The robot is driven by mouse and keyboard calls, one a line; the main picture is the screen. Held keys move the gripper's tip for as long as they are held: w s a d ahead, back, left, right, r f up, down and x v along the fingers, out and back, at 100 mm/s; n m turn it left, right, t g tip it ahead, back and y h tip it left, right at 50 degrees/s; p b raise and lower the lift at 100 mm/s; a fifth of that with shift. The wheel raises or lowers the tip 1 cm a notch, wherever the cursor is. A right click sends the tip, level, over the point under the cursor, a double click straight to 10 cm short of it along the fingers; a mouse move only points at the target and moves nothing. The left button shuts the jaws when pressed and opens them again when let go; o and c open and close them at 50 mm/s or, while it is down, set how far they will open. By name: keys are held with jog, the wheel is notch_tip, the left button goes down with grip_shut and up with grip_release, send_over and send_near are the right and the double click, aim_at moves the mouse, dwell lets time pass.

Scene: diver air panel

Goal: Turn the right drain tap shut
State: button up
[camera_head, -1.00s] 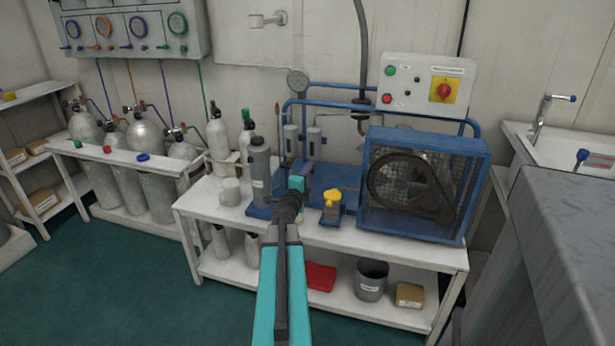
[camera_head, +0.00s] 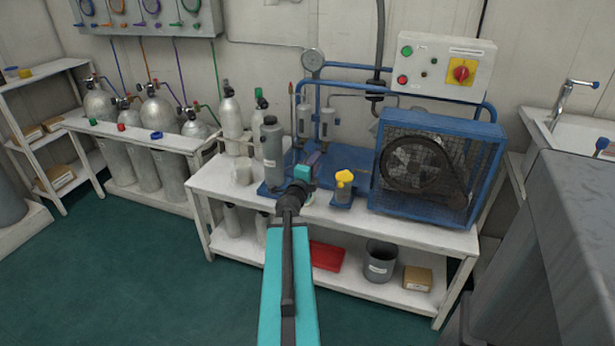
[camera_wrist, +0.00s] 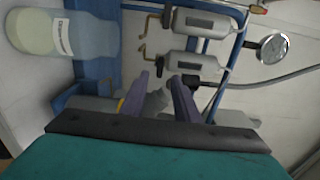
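Two grey filter cylinders stand side by side on the compressor's blue frame; the right one (camera_head: 327,123) is the lower one in the turned wrist view (camera_wrist: 191,63). At its bottom end, the wrist view shows a dark tap (camera_wrist: 164,66) with a bent brass pipe (camera_wrist: 146,54). I cannot make out the tap handle's position. My gripper (camera_wrist: 159,82) has its two purple fingers apart, with the tips close to this tap and no visible grip on it. In the head view my gripper (camera_head: 311,162) is in front of the cylinders, partly hiding their lower ends.
A grey labelled bottle (camera_head: 271,150) stands left of my gripper. A yellow-topped part (camera_head: 344,182) and the caged fan (camera_head: 428,168) are to the right. A pressure gauge (camera_head: 313,60) is above. The green floor (camera_head: 130,285) is clear at the front left.

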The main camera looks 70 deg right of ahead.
jog(key=a+p, duration=0.3)
jog(key=p, duration=0.1)
jog(key=shift+s+a+r+p, duration=0.1)
jog(key=shift+a+r+p, duration=0.05)
jog(key=shift+p, duration=0.15)
jog(key=shift+a+p, duration=0.3)
jog(key=shift+p, duration=0.85)
jog(key=a+p, duration=0.1)
jog(key=p, duration=0.4)
jog(key=shift+s+a, duration=0.1)
jog(key=shift+a, duration=0.3)
jog(key=shift+a+p, duration=1.35)
jog(key=shift+p, duration=0.3)
